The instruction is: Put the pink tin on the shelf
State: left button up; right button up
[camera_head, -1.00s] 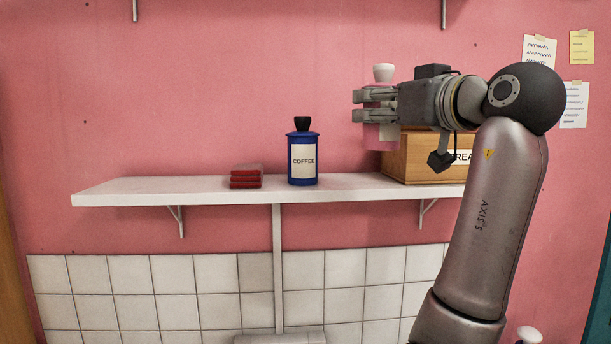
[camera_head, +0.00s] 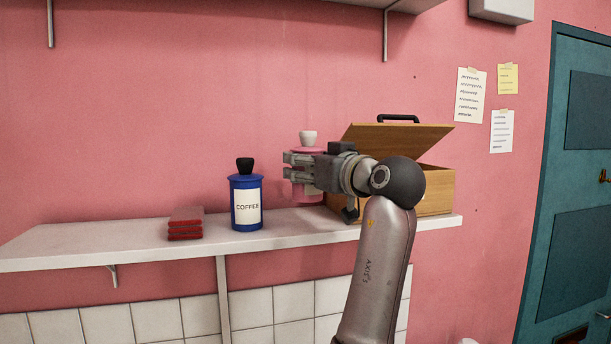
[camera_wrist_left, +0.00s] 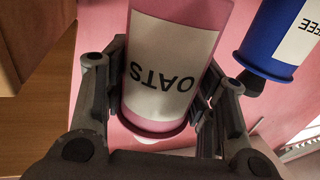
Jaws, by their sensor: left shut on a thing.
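The pink tin (camera_head: 308,188) with a white knob stands upright in my left gripper (camera_head: 296,166), at the shelf's height. Its label reads OATS, upside down in the left wrist view (camera_wrist_left: 160,75). My left gripper is shut around the tin's side, with a finger on each side in the wrist view (camera_wrist_left: 160,92). The white shelf (camera_head: 90,247) runs along the pink wall. The tin's base appears just above or at the shelf; I cannot tell whether it touches. My right gripper is not in view.
A blue coffee tin (camera_head: 246,218) with a black knob stands left of the pink tin. Left of it lies a stack of red items (camera_head: 185,231). A wooden box (camera_head: 436,190) with a raised lid is behind and right of my arm. The shelf's left end is clear.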

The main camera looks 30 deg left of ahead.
aim_at(307, 188)
pick_arm(q)
jog(key=shift+w+a+f, duration=0.15)
jog(key=shift+w+f, duration=0.15)
jog(key=shift+f, duration=0.15)
jog(key=f, duration=0.1)
jog(key=f+p, duration=0.1)
jog(key=f, duration=0.1)
jog(key=shift+w+a+p, duration=0.2)
jog(key=shift+p, duration=0.1)
jog(key=shift+f, duration=0.4)
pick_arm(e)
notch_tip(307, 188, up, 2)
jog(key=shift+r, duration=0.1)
pick_arm(q)
jog(key=o, duration=0.7)
jog(key=shift+f, duration=0.2)
jog(key=shift+o, duration=0.8)
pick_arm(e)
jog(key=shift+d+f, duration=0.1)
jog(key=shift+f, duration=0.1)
pick_arm(q)
jog(key=shift+r, duration=0.15)
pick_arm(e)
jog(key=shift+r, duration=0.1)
